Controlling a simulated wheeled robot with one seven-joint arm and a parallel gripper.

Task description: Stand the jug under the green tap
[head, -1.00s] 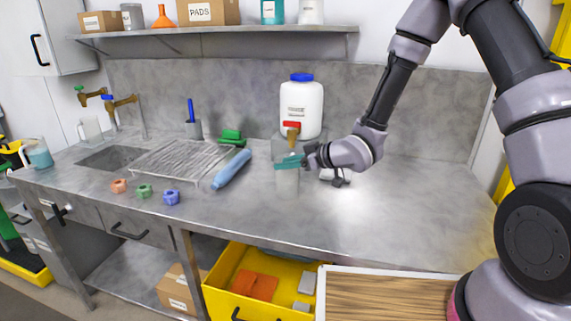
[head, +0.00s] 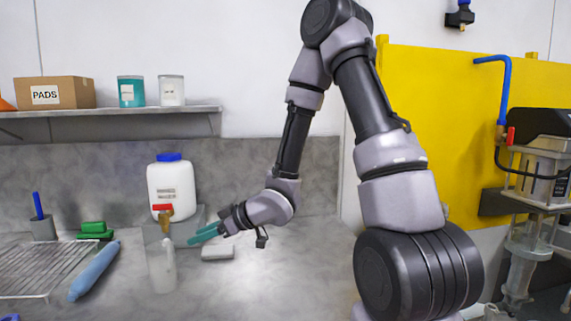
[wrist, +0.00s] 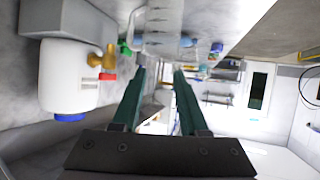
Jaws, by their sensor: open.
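A clear, pale jug (head: 162,268) stands upright on the steel counter, just in front of the white container (head: 171,192) with a blue lid and a red-handled tap (head: 162,209). My gripper (head: 197,236) is to the right of the jug, clear of it, with its teal fingers apart and nothing between them. In the wrist view my gripper (wrist: 158,75) is open, and the clear jug (wrist: 162,22) with its handle shows beyond the fingertips at the top edge. The green tap is not in the head view, and I cannot make it out in the wrist view.
A white block (head: 218,252) lies under my gripper. A shelf (head: 110,111) runs above. A yellow panel (head: 440,90) with equipment stands right.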

